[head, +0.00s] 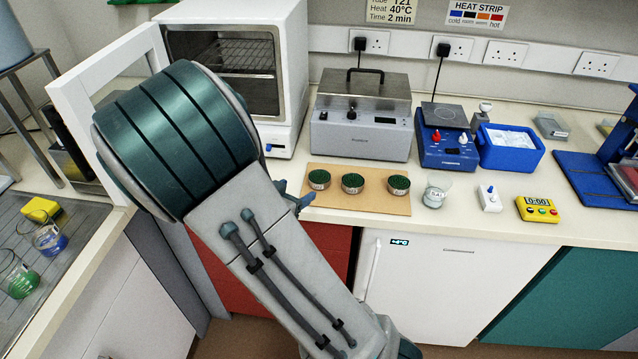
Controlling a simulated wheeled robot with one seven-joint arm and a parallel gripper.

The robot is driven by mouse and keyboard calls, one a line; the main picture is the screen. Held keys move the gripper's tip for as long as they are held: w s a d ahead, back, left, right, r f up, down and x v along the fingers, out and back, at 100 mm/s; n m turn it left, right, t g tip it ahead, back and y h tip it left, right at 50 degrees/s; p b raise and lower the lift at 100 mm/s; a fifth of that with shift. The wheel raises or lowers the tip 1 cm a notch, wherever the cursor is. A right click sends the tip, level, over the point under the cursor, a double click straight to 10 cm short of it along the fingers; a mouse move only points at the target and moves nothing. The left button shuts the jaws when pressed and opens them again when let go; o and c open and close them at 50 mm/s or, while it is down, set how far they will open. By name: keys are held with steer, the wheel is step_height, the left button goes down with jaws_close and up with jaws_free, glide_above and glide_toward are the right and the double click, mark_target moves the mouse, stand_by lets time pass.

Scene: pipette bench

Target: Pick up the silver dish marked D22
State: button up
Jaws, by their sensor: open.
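Three small silver dishes with dark green tops stand in a row on a tan board (350,205) on the bench: a left dish (319,181), a middle dish (352,185) and a right dish (398,187). Each has a pale label on its front, too small to read, so I cannot tell which is D22. My gripper (293,194) shows only in part behind my arm, as blue-grey finger ends to the left of the left dish. It is open, apart from the dishes; nothing shows between the fingers. The rest of it is hidden.
A grey water bath (360,134) stands behind the dishes, and a white oven (290,137) with an open door is behind my arm. A labelled beaker (436,193), a white switch box (489,199) and a yellow timer (537,209) stand to the right. A blue ice tray (510,158) is farther back.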

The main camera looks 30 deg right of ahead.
glide_toward(324, 175)
steer(key=x, duration=0.2)
steer(key=shift+w+d+f+b, duration=0.1)
steer(key=shift+d+b, duration=0.2)
steer(key=shift+b, duration=0.1)
steer(key=x, duration=0.5)
steer(key=shift+w+a, duration=0.1)
steer(key=shift+w, duration=0.05)
steer(key=c, duration=0.7)
